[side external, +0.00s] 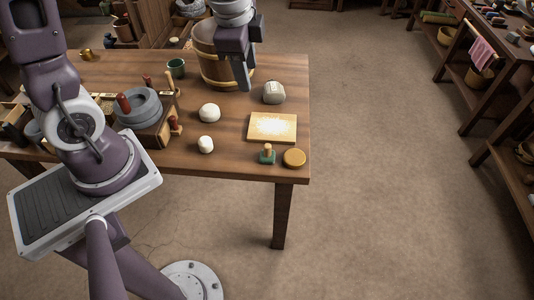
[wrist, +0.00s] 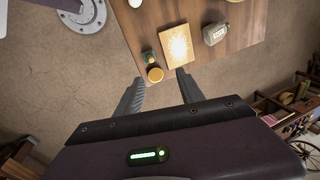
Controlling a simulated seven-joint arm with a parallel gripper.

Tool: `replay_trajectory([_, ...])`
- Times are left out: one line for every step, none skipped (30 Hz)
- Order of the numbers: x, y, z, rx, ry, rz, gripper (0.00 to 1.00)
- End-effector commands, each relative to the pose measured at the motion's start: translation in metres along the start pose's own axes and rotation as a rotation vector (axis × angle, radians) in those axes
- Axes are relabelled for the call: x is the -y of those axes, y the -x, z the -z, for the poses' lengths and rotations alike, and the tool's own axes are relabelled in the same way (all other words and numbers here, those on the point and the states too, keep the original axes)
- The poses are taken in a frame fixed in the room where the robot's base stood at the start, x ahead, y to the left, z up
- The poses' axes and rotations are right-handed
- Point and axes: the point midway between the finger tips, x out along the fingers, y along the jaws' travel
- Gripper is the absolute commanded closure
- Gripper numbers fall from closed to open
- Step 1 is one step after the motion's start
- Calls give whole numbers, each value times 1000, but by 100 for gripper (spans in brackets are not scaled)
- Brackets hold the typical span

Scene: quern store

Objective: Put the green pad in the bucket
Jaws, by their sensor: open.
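The green pad (side external: 267,154) is a small green block with a light wooden knob on top. It stands near the table's front right corner, and it also shows in the wrist view (wrist: 149,57), beyond the fingertips. The bucket (side external: 207,66) is wooden with pale bands and stands at the back of the table. My gripper (side external: 244,86) hangs in front of the bucket's right side in the side view and hides part of it. In the wrist view its two fingers (wrist: 161,77) are apart with nothing held between them. The bucket is not visible in the wrist view.
A round yellow-topped lid (side external: 294,158) sits right beside the pad. A pale board (side external: 261,127) lies behind it, with a grey labelled weight (side external: 274,92) farther back. Two white lumps (side external: 209,113), a green cup (side external: 176,67) and a stone quern (side external: 139,106) stand left.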

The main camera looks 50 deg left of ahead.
Motion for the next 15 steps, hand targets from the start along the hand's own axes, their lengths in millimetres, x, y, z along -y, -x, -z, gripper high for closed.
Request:
replay_trajectory([5, -37, 9, 25, -125, -50, 55])
replay_trajectory([7, -59, 14, 29, -204, -75, 55])
replay_trajectory([7, -86, 20, 29, -305, -107, 55])
replay_trajectory([5, -106, 23, 26, -374, -131, 55])
replay_trajectory([3, -124, 26, 21, -435, -153, 55])
replay_trajectory([-1, -146, 28, 11, -508, -179, 55])
replay_trajectory([-4, -161, 30, 2, -555, -197, 55])
replay_trajectory([-8, -173, 31, -6, -595, -211, 55])
replay_trajectory([-12, -186, 32, -15, -637, -227, 55])
replay_trajectory([-14, -193, 33, -22, -660, -235, 55])
replay_trajectory([-16, -198, 33, -26, -677, -242, 55])
replay_trajectory([-18, -204, 33, -30, -694, -247, 55])
replay_trajectory([-20, -208, 33, -32, -701, -250, 55])
replay_trajectory([-21, -212, 33, -33, -705, -251, 55])
replay_trajectory([-22, -216, 32, -33, -706, -251, 55])
